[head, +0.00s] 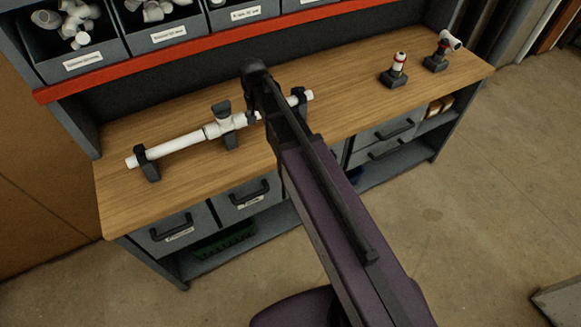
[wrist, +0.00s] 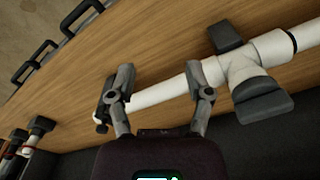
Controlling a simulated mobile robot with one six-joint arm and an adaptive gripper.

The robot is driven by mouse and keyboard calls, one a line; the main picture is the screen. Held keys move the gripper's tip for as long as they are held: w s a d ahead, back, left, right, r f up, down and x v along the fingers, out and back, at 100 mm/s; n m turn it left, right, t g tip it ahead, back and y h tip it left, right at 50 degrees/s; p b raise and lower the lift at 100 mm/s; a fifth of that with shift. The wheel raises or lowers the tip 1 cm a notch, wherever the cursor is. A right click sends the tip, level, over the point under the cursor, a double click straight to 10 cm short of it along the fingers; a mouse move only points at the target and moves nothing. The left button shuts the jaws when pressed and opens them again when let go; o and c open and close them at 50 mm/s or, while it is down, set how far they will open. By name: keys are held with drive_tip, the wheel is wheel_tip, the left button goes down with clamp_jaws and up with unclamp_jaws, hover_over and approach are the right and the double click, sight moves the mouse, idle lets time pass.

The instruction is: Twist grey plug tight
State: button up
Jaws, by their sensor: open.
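A white pipe (head: 175,146) lies along black stands on the wooden bench, with a white tee (head: 226,122) near its middle. The grey plug (head: 221,108) sits at the tee's upward mouth; whether it is fully seated I cannot tell. In the wrist view the plug (wrist: 262,103) and tee (wrist: 255,60) are to the right of my gripper (wrist: 158,84). My gripper is open and empty, its two fingers apart in front of the pipe's plain stretch, beside the plug. Whether they touch the pipe is unclear. In the head view my arm hides the gripper and part of the pipe.
Two small stands with white-and-red (head: 397,64) and white (head: 449,40) fittings are at the bench's right end. Bins of fittings (head: 165,35) line the back above a red rail (head: 160,59). Drawers (head: 247,199) are below. The bench (head: 345,99) is bare between pipe and small stands.

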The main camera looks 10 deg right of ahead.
drive_tip(key=s+d+f+n+b, duration=0.2)
drive_tip(key=s+d+f+b, duration=0.6)
drive_tip(key=s+f+b, duration=0.2)
wheel_tip(320, 180, down, 2)
drive_tip(key=shift+s+f+n+b, duration=0.1)
drive_tip(key=shift+s+n+b, duration=0.25)
drive_tip(key=shift+b, duration=0.45)
drive_tip(key=s+d, duration=0.1)
drive_tip(key=s, duration=0.1)
drive_tip(key=s+d, duration=0.2)
drive_tip(key=s, duration=0.1)
drive_tip(key=shift+d, duration=0.2)
idle(1.1)
